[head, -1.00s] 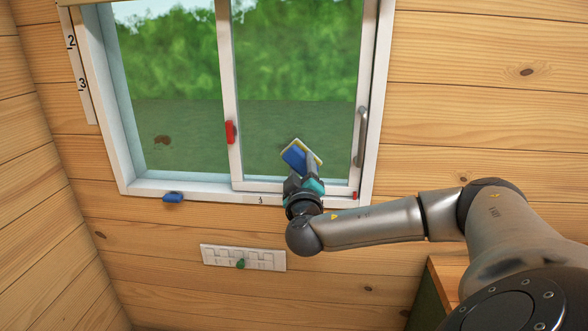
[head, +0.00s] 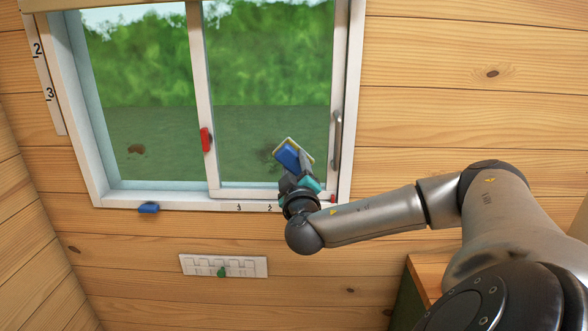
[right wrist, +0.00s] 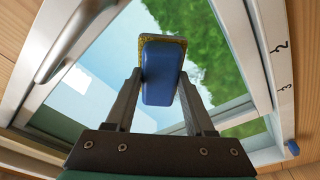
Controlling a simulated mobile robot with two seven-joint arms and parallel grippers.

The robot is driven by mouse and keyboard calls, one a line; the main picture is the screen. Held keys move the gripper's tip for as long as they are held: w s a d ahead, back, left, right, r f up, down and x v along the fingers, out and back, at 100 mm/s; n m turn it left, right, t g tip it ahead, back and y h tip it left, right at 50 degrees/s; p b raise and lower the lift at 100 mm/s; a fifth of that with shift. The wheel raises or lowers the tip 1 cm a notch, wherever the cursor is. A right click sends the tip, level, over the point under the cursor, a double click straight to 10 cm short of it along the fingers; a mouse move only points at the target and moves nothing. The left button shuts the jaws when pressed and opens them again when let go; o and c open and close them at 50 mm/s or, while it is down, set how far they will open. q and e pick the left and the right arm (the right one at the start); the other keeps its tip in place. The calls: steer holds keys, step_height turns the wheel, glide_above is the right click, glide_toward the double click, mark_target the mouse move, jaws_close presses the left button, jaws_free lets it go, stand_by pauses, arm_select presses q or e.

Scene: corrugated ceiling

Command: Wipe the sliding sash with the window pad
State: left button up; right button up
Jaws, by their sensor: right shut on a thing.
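The sliding sash (head: 200,80) is the white-framed right pane of the window, with a grey upright handle (head: 337,138) on its right rail. The window pad (head: 287,157), a blue grip on a pale yellowish pad, is in front of the sash's lower glass. My right gripper (head: 299,172) is shut on the pad's blue grip. In the right wrist view the blue grip (right wrist: 161,75) sits between the two fingers. A faint dark smudge (head: 264,156) shows on the glass just left of the pad. Whether the pad touches the glass is unclear. My left gripper is out of view.
A red latch (head: 206,139) is on the sash's left rail. A brown spot (head: 136,149) shows in the left pane. A blue piece (head: 148,207) is on the bottom frame. A white panel with slots (head: 205,265) and a green peg is below. A cabinet (head: 425,280) stands lower right.

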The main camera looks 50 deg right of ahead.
steer(key=shift+w+a+f+b, duration=0.1)
steer(key=shift+w+a+b, duration=0.3)
steer(key=shift+w+a, duration=0.55)
steer(key=shift+w+a+b, duration=0.35)
steer(key=shift+w+a, duration=0.35)
steer(key=shift+w, duration=0.45)
steer(key=shift+w+a+b, duration=0.35)
steer(key=shift+w+a, duration=0.5)
steer(key=shift+w, duration=0.2)
steer(key=shift+w+a+b, duration=0.35)
steer(key=shift+w+a, duration=0.45)
steer(key=shift+w, duration=0.25)
steer(key=shift+r+p, duration=0.55)
steer(key=shift+r, duration=0.3)
steer(key=shift+s+d+f+b, duration=0.1)
steer(key=shift+s+d+b, duration=0.2)
steer(key=shift+s+d, duration=0.85)
steer(key=shift+s, duration=0.25)
steer(key=shift+s+d+b, duration=0.55)
steer(key=shift+s+d, duration=0.3)
steer(key=shift+s, duration=0.2)
steer(key=shift+s+d+b, duration=0.5)
steer(key=shift+s+d, duration=0.3)
steer(key=shift+s, duration=0.25)
steer(key=shift+s+d, duration=0.55)
steer(key=shift+s, duration=0.15)
